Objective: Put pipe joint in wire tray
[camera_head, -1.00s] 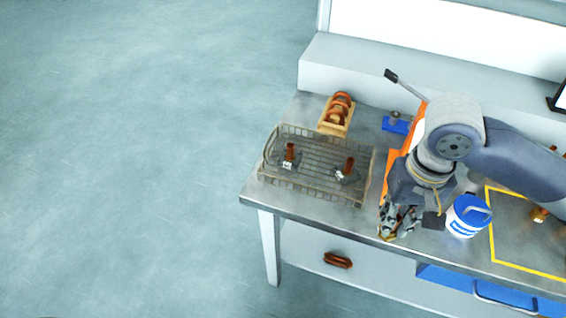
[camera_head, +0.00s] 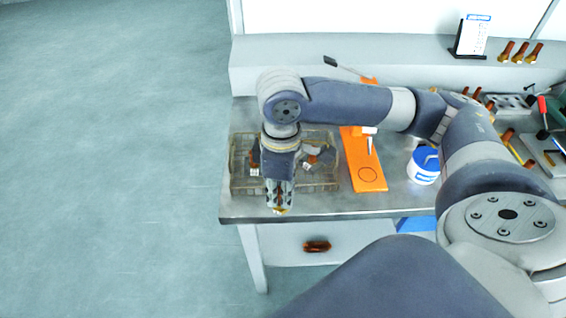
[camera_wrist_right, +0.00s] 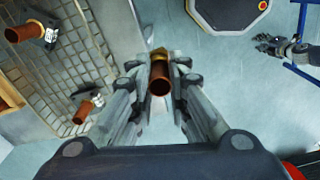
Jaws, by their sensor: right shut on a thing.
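The wire tray (camera_head: 236,181) is a wire-mesh basket at the left end of the bench. My right gripper (camera_head: 280,207) points down at its front side, partly covering it. In the right wrist view, the right gripper (camera_wrist_right: 160,85) is shut on a copper-coloured pipe joint (camera_wrist_right: 160,80) with a brass end. The tray's mesh (camera_wrist_right: 85,50) is to the left of the held joint. Two other pipe joints (camera_wrist_right: 25,32) (camera_wrist_right: 83,112) with grey-white fittings lie in it. My left gripper (camera_wrist_right: 283,47) appears small at the right of the wrist view; its jaws are unclear.
An orange board (camera_head: 367,178) lies right of the tray, with a blue-and-white tub (camera_head: 424,166) beyond it. The bench's front edge runs close below the tray. Open floor lies left.

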